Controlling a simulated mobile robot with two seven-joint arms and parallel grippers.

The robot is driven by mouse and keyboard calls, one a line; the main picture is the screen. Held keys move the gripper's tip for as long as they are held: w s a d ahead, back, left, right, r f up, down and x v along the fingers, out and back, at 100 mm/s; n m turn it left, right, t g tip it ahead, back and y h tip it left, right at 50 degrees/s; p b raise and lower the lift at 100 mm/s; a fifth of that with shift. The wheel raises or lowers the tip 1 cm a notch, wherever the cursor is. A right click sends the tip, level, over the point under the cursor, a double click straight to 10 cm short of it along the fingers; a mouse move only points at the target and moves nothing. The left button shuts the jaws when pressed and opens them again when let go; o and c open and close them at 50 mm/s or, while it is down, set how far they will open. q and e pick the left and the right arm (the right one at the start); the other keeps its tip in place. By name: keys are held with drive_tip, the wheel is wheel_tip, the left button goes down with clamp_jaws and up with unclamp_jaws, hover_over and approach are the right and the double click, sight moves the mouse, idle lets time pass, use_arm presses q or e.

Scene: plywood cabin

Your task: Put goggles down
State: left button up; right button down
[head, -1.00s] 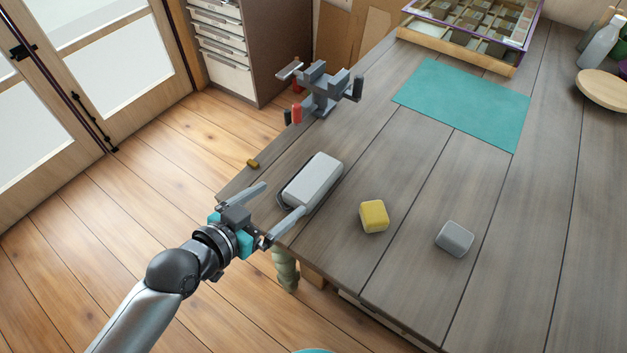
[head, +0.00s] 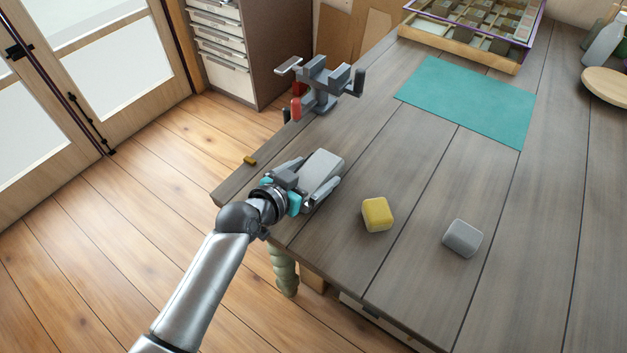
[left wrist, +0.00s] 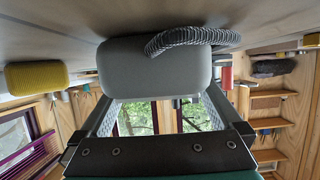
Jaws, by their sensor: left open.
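The goggles appear to be the pale grey rounded body (head: 322,165) lying on the table near its left edge. In the left wrist view, the grey body (left wrist: 150,72) fills the middle, with a dark braided strap (left wrist: 195,38) along it. My left gripper (head: 318,172) is open, with one finger on each side of the goggles. I cannot tell whether the fingers touch them. The goggles rest on the tabletop, and their near end is hidden by the gripper. My right gripper is not in view.
A yellow block (head: 377,214) and a grey block (head: 462,238) sit to the right on the wooden table (head: 420,180). A small vise (head: 318,85) stands at the edge behind the goggles. A teal mat (head: 470,100) lies farther back, before a divided tray (head: 455,40).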

use_arm(q)
drive_tip(key=shift+w+d+f, duration=0.1)
drive_tip(key=shift+w+d, duration=0.05)
drive_tip(key=shift+w, duration=0.1)
drive_tip(key=shift+c, duration=0.2)
drive_tip(key=c, duration=1.2)
